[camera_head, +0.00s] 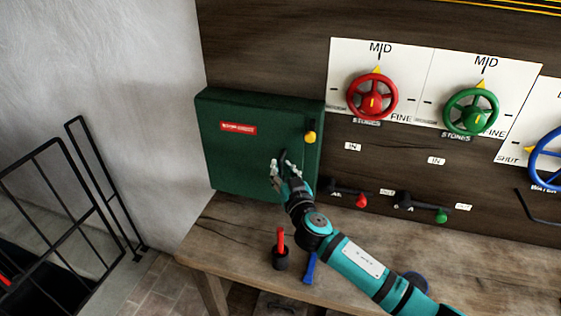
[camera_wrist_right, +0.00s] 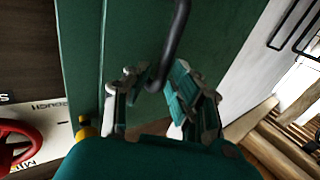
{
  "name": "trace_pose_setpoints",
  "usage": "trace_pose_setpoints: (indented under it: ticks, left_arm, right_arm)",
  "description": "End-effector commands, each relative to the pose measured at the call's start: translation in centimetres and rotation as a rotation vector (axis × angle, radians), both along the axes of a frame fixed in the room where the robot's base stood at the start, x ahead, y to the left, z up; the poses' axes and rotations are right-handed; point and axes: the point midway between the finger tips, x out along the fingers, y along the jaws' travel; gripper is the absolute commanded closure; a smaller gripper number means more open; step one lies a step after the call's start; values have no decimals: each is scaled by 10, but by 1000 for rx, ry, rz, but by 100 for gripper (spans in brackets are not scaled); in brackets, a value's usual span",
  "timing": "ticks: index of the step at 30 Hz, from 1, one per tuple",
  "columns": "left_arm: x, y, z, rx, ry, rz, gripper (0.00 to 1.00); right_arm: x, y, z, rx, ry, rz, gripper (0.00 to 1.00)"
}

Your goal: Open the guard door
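The guard door is a dark green panel (camera_head: 250,158) on the wooden wall, with a red label and a yellow knob (camera_head: 310,137) at its right edge. It looks closed. Its dark bar handle (camera_head: 283,157) is mostly hidden behind my right gripper (camera_head: 280,166) in the head view. In the right wrist view the green door (camera_wrist_right: 130,35) fills the middle, and the curved dark handle (camera_wrist_right: 179,35) reaches down between the fingers of my right gripper (camera_wrist_right: 158,85). The fingers are apart, with visible space beside the handle. My left gripper is not in view.
A wooden bench (camera_head: 225,232) runs below the door, with a red-handled lever (camera_head: 281,250) on it. Red (camera_head: 372,96) and green (camera_head: 471,111) handwheels and small levers are to the right. A black railing (camera_head: 75,205) stands at left.

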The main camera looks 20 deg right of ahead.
Motion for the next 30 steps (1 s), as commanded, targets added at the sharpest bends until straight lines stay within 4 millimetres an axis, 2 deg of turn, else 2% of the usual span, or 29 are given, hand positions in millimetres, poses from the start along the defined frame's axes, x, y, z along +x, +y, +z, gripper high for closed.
trace_pose_setpoints:
  ticks: [6, 15, 21, 30]
  left_arm:
    - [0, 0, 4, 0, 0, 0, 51]
    - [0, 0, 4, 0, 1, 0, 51]
    - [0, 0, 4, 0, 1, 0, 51]
    - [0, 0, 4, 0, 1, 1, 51]
  right_arm:
    - [18, 0, 0, 0, 1, 0, 77]
    - [20, 0, -1, 0, 1, 0, 77]
    - [20, 0, -1, 0, 1, 0, 100]
    - [20, 0, -1, 0, 1, -1, 100]
